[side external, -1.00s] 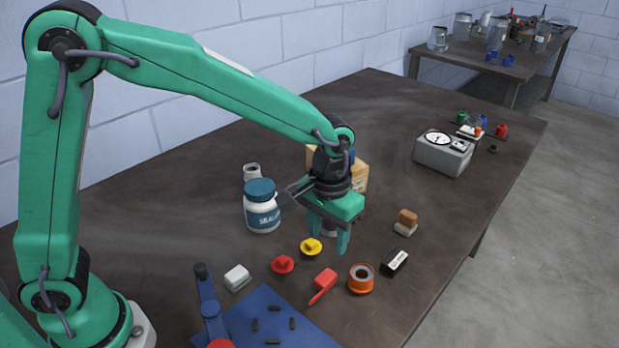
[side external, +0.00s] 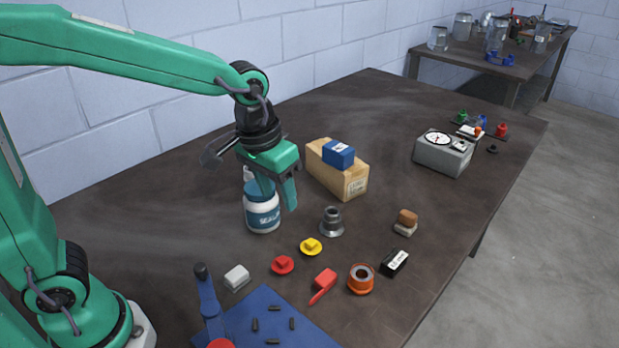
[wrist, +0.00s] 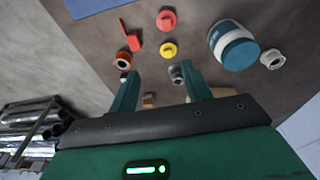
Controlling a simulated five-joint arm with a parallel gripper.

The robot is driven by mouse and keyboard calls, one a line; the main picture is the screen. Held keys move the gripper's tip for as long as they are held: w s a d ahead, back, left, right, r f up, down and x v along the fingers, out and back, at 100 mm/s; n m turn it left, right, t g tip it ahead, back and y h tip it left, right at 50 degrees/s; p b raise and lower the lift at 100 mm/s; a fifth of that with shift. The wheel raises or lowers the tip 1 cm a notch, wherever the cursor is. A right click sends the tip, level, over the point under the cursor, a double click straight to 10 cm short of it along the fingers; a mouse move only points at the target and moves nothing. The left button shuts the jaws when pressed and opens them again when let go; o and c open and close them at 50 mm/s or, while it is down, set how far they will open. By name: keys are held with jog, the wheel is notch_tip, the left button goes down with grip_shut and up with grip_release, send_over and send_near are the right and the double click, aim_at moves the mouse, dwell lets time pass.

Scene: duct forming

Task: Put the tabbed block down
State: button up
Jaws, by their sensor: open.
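The red block with a thin tab (side external: 325,280) lies on the dark table between the red knobbed disc and the orange ring. I take it for the tabbed block. It also shows in the wrist view (wrist: 133,41), with its tab pointing away from the gripper. My gripper (side external: 279,193) is open with nothing between its fingers. It is raised above the table, in front of the upper part of the white and teal jar in the side view. In the wrist view my gripper (wrist: 160,74) has its two fingers well apart, and the red block lies beyond them.
The teal-lidded jar (side external: 262,214), grey flanged fitting (side external: 331,222), yellow disc (side external: 311,246), red disc (side external: 282,264), orange ring (side external: 361,279) and black box (side external: 394,262) stand nearby. A carton (side external: 350,181) carries a blue box (side external: 339,153). A blue mat (side external: 290,340) lies in front.

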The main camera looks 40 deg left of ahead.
jog(key=s+a+r+t, duration=0.3)
jog(key=s+a+r, duration=0.1)
jog(key=s+a, duration=0.6)
jog(key=shift+s+t+y, duration=0.3)
jog(key=shift+s, duration=0.9)
